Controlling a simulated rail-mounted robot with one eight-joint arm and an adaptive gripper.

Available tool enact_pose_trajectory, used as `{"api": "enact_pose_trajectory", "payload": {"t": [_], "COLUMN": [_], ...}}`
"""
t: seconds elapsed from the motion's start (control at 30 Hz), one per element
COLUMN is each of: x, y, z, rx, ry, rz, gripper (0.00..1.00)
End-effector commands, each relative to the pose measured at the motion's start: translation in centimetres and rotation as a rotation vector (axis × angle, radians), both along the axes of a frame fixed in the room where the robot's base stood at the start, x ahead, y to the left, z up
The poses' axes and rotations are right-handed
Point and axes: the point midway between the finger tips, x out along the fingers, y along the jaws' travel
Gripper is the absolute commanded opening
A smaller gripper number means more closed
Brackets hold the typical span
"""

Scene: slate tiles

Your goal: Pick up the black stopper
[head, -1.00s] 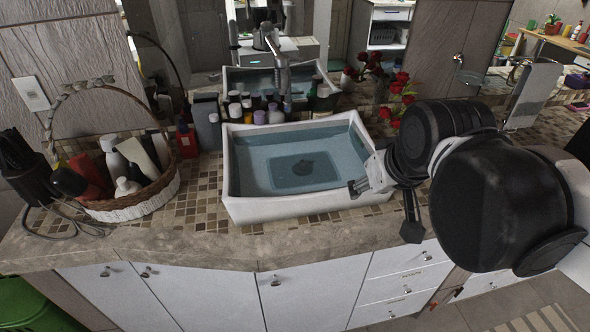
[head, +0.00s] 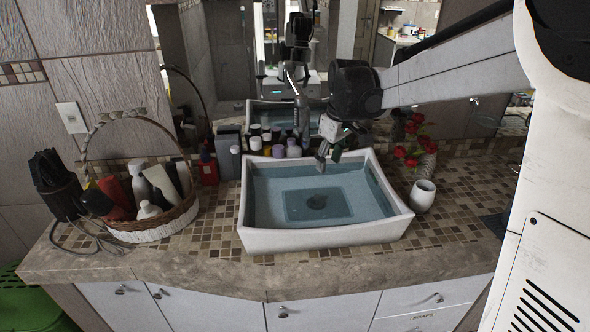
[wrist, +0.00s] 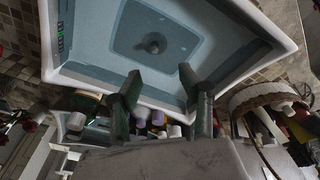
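The black stopper (head: 317,201) sits on the bottom of the white rectangular sink (head: 328,237), near the middle of the basin. It also shows in the wrist view (wrist: 153,43) as a small dark round piece on a darker blue square. My gripper (head: 322,163) is above the back part of the sink, higher than the stopper and apart from it. In the wrist view my gripper (wrist: 158,80) has its two fingers spread with nothing between them, and the stopper lies beyond the fingertips.
Several bottles (head: 279,150) stand behind the sink, below the mirror and close to my gripper. A wicker basket (head: 155,227) of toiletries stands left. A white cup (head: 423,195) and red flowers (head: 411,153) are right.

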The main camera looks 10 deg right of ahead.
Motion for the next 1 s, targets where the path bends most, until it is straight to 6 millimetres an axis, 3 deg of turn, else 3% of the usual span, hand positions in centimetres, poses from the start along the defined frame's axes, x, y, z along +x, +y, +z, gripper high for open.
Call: {"api": "enact_pose_trajectory", "payload": {"t": [0.1,0.3,0.53,0.8,1.0], "x": [2.8,5.3,6.1,6.4,6.6], "y": [-0.2,-0.4,-0.4,0.0,0.2], "z": [-1.8,-4.1,-5.9,-10.6,-12.9], "rx": [0.0,0.0,0.001,0.001,0.001], "ry": [0.035,0.072,0.085,0.084,0.084], "rz": [0.053,0.115,0.136,0.135,0.135], "gripper": [0.39,0.39,0.39,0.39,0.39]}}
